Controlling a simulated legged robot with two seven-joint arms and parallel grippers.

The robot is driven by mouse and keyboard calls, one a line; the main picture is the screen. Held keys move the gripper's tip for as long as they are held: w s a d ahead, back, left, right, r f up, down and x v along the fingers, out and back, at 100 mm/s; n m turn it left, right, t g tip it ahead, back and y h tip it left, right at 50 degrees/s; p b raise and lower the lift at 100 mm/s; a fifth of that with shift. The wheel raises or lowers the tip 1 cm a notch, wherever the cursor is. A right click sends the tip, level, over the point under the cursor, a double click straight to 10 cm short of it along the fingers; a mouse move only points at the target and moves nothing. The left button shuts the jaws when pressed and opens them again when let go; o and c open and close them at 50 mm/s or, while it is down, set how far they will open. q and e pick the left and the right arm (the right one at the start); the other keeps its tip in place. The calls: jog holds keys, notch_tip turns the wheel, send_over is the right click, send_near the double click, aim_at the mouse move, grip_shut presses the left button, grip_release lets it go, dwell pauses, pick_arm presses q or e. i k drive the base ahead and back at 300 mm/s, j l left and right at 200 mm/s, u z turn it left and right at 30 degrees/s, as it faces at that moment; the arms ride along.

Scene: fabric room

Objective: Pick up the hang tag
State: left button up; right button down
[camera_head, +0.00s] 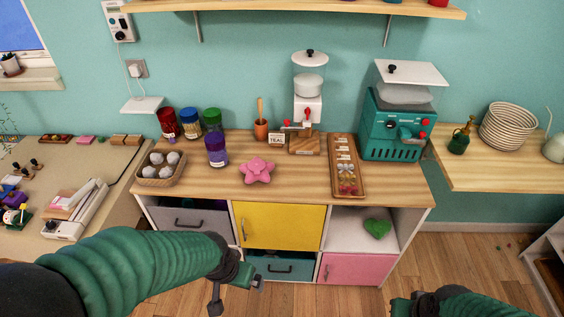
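I cannot make out a hang tag for certain. A small white card with dark lettering (277,139) stands on the wooden counter (215,198), beside an orange-brown cup, and may or may not be it. My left gripper (238,294) is low in front of the cabinet, well below the counter top. Its fingers are apart and nothing shows between them. My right gripper (402,306) is at the bottom edge, partly cut off, and its fingers cannot be made out.
The counter holds a pink star cushion (257,171), yarn jars (217,150), a basket of pale balls (160,168), a wooden tray (347,183) and a teal machine (396,125). A side table (100,205) stands left. A wooden shelf (490,172) is right.

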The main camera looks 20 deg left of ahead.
aim_at(337, 147)
jog(key=i+l, duration=0.35)
jog(key=i, duration=0.15)
jog(key=i+l, duration=0.4)
jog(key=i+l+z, duration=0.1)
jog(key=i+l, duration=0.25)
jog(key=i, duration=0.25)
